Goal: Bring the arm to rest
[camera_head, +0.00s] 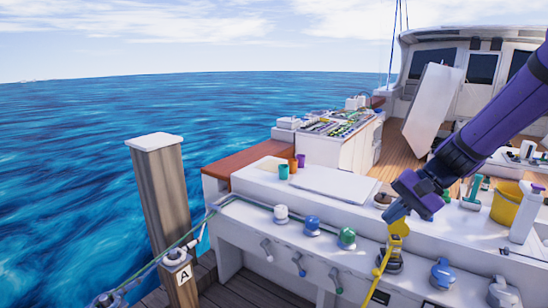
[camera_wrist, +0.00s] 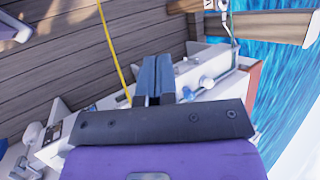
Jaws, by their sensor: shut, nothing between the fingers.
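My arm (camera_head: 490,115) reaches in from the right edge, purple and dark, slanting down to the left. My gripper (camera_head: 396,213) is above the front of the white counter, pointing down, and its fingers are shut with nothing between them. In the wrist view the two blue-grey fingers of my gripper (camera_wrist: 155,72) lie side by side. A yellow fitting (camera_head: 398,229) with a yellow line shows just below the fingertips in the head view. I cannot tell whether they touch. In the wrist view the yellow line (camera_wrist: 112,45) passes left of the fingers.
White, blue and green caps (camera_head: 312,224) line the white counter (camera_head: 340,210). A raised white hatch (camera_head: 432,103) is behind. A wooden post (camera_head: 160,200) stands left, with open water beyond.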

